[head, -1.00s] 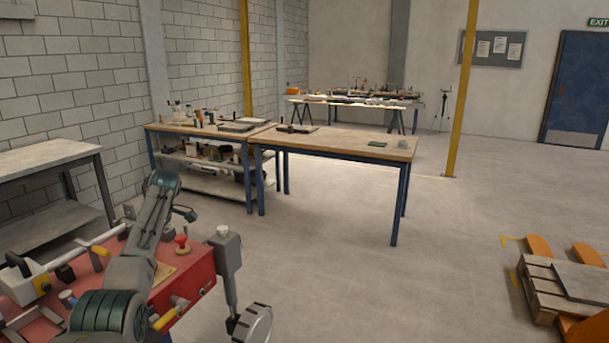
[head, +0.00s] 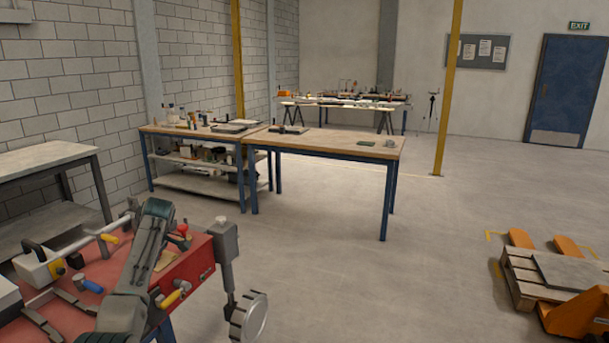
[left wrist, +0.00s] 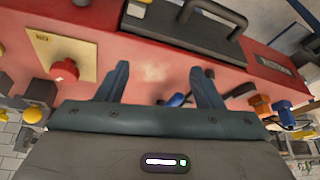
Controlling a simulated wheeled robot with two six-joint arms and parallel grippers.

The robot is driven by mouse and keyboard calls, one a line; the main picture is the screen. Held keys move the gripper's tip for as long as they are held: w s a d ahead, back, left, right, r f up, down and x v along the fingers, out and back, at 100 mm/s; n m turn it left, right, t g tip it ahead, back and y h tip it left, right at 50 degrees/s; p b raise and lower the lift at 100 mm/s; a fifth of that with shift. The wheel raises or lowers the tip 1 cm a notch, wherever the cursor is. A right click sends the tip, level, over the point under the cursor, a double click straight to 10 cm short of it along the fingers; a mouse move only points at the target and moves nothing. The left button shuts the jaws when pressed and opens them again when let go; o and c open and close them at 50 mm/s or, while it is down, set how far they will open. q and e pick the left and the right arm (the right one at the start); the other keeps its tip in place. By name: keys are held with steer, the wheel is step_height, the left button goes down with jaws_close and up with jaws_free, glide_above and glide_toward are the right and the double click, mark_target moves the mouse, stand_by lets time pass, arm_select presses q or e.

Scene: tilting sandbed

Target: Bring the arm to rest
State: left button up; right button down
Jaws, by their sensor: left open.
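My left arm (head: 140,262) rises from the bottom edge in the head view, in front of the red sandbed rig (head: 190,275). Its gripper cannot be made out there. In the left wrist view my left gripper (left wrist: 158,88) is open, with its two dark fingers apart and nothing between them. The rig's red panel (left wrist: 150,55) lies beyond the fingertips. Whether they touch it cannot be told. A red mushroom button (left wrist: 64,70) on a yellow plate is left of the fingers. A black handle (left wrist: 205,12) is above them. My right gripper is in neither view.
A grey handwheel (head: 249,317) hangs at the rig's right side. A grey bench (head: 45,158) stands at left, and wooden worktables (head: 340,146) stand beyond. A pallet (head: 525,283) on an orange pallet truck is at lower right. The floor between is clear.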

arm_select(q)
steer(key=s+d+f+m+t+h, duration=0.1)
steer(key=s+d+f+m, duration=0.35)
steer(key=s+f, duration=0.7)
steer(key=s+d+f+m+t, duration=0.1)
steer(key=s+d+f+m, duration=0.35)
steer(key=s+f, duration=0.7)
steer(key=s+d+r+m+t+h, duration=0.1)
steer(key=s+d+r+m, duration=0.25)
steer(key=s, duration=1.05)
steer(key=s+d+r+m+h, duration=0.25)
steer(key=s+d+m, duration=0.2)
steer(key=s, duration=1.05)
steer(key=a+f, duration=0.2)
steer(key=f, duration=1.3)
steer(key=a+f, duration=0.2)
steer(key=f, duration=1.3)
steer(key=s+f+g, duration=0.2)
steer(key=s+f, duration=1.5)
steer(key=f, duration=0.1)
steer(key=shift+s+a+f+y, duration=0.2)
steer(key=shift+a+f+y, duration=0.15)
steer(key=shift+a+f, duration=0.05)
